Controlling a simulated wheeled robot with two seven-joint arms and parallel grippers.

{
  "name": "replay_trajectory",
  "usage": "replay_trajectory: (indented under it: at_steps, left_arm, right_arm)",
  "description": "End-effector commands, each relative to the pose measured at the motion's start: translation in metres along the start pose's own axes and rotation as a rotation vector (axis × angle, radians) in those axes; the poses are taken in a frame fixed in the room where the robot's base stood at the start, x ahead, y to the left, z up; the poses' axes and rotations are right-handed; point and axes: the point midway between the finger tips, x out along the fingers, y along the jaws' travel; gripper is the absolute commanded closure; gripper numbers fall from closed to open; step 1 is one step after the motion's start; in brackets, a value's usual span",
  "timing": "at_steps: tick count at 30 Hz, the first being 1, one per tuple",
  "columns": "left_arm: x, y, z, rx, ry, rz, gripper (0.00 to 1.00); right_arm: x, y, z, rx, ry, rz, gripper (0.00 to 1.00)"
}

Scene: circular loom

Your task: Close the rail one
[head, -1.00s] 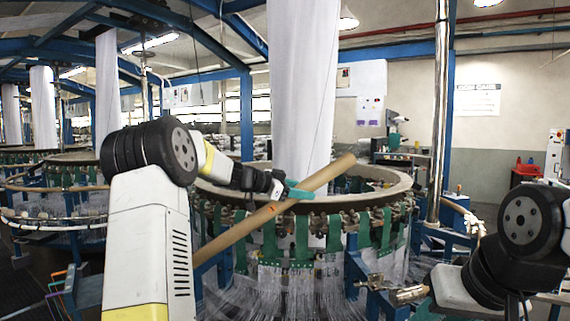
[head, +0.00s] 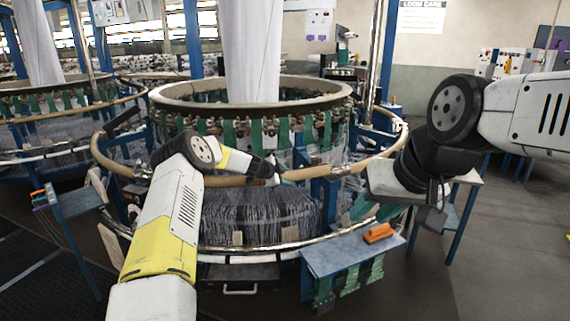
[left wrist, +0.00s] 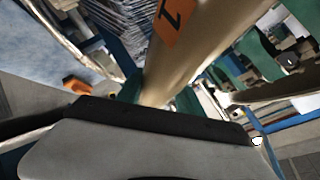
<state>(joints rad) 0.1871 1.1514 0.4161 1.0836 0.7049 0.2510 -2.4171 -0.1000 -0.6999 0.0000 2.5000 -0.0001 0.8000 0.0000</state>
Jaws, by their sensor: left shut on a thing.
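Rail one (head: 232,181) is a tan tube at the front of the circular loom, below its upper ring. It lies roughly level and follows the line of the tan rail around the loom. In the left wrist view, rail one (left wrist: 188,50) carries an orange label with a dark "1". My left gripper (head: 277,177) is shut on rail one near the front middle. Whether the rail's ends touch the neighbouring parts is too small to tell. My right gripper (head: 368,210), with teal fingers, is at the loom's front right, apart from rail one; its opening is unclear.
A small blue stand (head: 75,203) is at the left. A metal hoop (head: 255,248) rings the loom low down. Grey floor at the right is open.

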Motion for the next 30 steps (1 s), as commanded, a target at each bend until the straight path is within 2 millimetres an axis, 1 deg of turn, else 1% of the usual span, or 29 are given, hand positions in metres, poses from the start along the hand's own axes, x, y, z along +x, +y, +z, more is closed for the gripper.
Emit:
replay_trajectory:
  at_steps: [1, 6, 12, 20, 21, 24, 30]
  left_arm:
    - [0.007, 0.005, 0.005, 0.008, -0.007, 0.003, 1.0]
    - [0.019, 0.013, 0.015, 0.03, -0.024, 0.001, 1.0]
    - [0.024, 0.017, 0.021, 0.041, -0.034, 0.002, 1.0]
    - [0.024, 0.02, 0.024, 0.041, -0.037, 0.007, 1.0]
    - [0.024, 0.02, 0.024, 0.041, -0.037, 0.008, 0.54]
    - [0.024, 0.021, 0.024, 0.04, -0.036, 0.008, 0.35]
    - [0.023, 0.017, 0.022, 0.04, -0.034, 0.003, 0.35]
  right_arm:
    - [0.0, 0.0, 0.0, 0.0, 0.0, 0.0, 0.64]
    - [0.0, 0.0, 0.0, 0.0, 0.0, 0.0, 0.64]
    - [0.0, 0.0, 0.0, 0.0, 0.0, 0.0, 0.64]
    - [0.0, 0.0, 0.0, 0.0, 0.0, 0.0, 0.64]
    - [0.0, 0.0, 0.0, 0.0, 0.0, 0.0, 0.64]
    - [0.0, 0.0, 0.0, 0.0, 0.0, 0.0, 0.64]
    - [0.0, 0.0, 0.0, 0.0, 0.0, 0.0, 0.64]
